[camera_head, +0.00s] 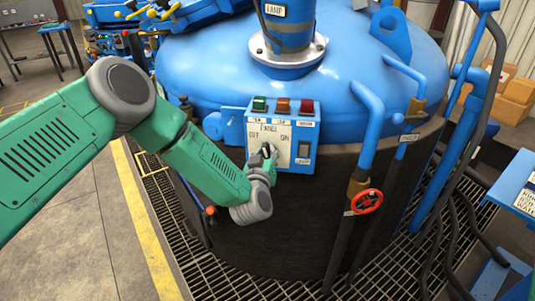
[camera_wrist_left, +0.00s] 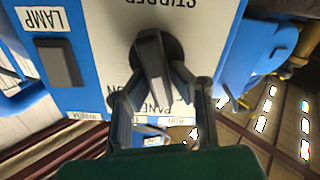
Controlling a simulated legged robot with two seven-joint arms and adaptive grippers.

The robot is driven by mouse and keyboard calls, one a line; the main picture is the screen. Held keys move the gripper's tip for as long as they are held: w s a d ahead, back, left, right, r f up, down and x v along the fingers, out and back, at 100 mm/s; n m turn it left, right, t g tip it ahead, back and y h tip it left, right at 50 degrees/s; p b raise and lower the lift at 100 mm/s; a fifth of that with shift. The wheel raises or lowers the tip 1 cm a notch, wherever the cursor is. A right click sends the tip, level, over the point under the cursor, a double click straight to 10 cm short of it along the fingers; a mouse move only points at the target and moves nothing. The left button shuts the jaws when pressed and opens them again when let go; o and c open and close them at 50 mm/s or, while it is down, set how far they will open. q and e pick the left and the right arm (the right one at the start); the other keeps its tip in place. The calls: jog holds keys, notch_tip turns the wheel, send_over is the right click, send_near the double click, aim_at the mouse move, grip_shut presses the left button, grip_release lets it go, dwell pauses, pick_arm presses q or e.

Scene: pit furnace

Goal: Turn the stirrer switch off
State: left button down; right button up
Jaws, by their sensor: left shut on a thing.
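The stirrer switch (camera_wrist_left: 156,60) is a dark grey rotary knob. My left gripper (camera_head: 266,153) is at the panel face, and its fingers (camera_wrist_left: 162,95) are shut around the knob's handle. The gripper hides much of the knob in the head view, and I cannot tell surely which mark it points to.
A dark lamp rocker switch (camera_head: 304,149) sits right of the knob. Green, orange and red lamps (camera_head: 283,105) line the panel's top. A blue pipe (camera_head: 370,130) and a red valve wheel (camera_head: 367,201) stand to the right. Metal grating (camera_head: 270,272) surrounds the vessel (camera_head: 215,65).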

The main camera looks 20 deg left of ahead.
pick_arm(q)
jog(key=n, duration=0.1)
jog(key=n+b, duration=0.1)
jog(key=n, duration=0.1)
jog(key=f+n+b, duration=0.1)
jog(key=n, duration=0.1)
jog(key=shift+s+a, duration=0.2)
jog(key=shift+a, duration=0.1)
jog(key=shift+n, duration=0.4)
jog(key=c, duration=1.5)
grip_release()
jog(key=shift+r, duration=0.1)
jog(key=shift+s, duration=0.1)
jog(key=s, duration=0.4)
jog(key=s+d, duration=0.1)
jog(key=s, duration=0.6)
jog(key=shift+s+d, duration=0.3)
